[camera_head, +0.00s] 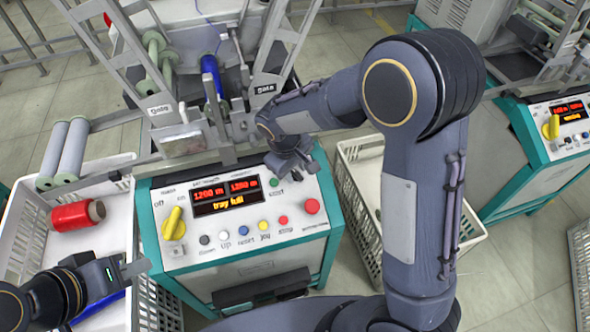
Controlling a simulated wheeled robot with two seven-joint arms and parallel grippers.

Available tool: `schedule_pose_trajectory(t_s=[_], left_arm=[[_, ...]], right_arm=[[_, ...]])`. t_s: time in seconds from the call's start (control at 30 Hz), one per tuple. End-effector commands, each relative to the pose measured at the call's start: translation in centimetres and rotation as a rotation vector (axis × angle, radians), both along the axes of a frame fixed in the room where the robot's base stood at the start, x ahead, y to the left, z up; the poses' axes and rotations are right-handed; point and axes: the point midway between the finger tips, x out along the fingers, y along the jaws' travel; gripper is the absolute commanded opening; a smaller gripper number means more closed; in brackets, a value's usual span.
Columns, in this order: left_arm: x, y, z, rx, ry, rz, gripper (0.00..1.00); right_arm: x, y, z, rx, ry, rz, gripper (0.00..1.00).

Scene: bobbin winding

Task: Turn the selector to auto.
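The selector (174,224) is a yellow knob at the left end of the machine's white control panel (215,255). Its grip stands nearly upright, tilted slightly right at the top. Small labels sit above it; one reads like "off", and the others are too small to read surely. My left gripper (136,268) is left of and below the knob, over the white tray's edge, apart from the panel; its finger opening is not clear. My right gripper (300,165) hangs over the panel's back right, near a green button (274,182); its fingertips are not clearly seen.
The panel's display (226,194) reads "tray full", with several coloured buttons around it. A white crate (365,200) stands right of the machine. A second machine (560,130) is further right.

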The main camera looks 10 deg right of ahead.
Motion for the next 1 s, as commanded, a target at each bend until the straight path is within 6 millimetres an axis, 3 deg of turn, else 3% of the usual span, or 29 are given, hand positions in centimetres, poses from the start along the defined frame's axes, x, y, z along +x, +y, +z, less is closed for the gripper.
schedule_pose_trajectory(t_s=[0.23, 0.5, 1.0], left_arm=[[0.0, 0.0, -0.01, 0.0, 0.0, 0.0, 0.29], [0.0, 0.0, -0.01, 0.0, 0.0, 0.0, 0.29], [0.0, 0.0, 0.07, 0.0, 0.0, 0.0, 0.29]], right_arm=[[0.0, -0.04, -0.12, 0.0, 0.001, 0.0, 0.33], [0.0, -0.04, -0.11, 0.0, 0.0, 0.0, 0.0], [0.09, -0.17, -0.03, 0.038, 0.001, -0.083, 0.0]])
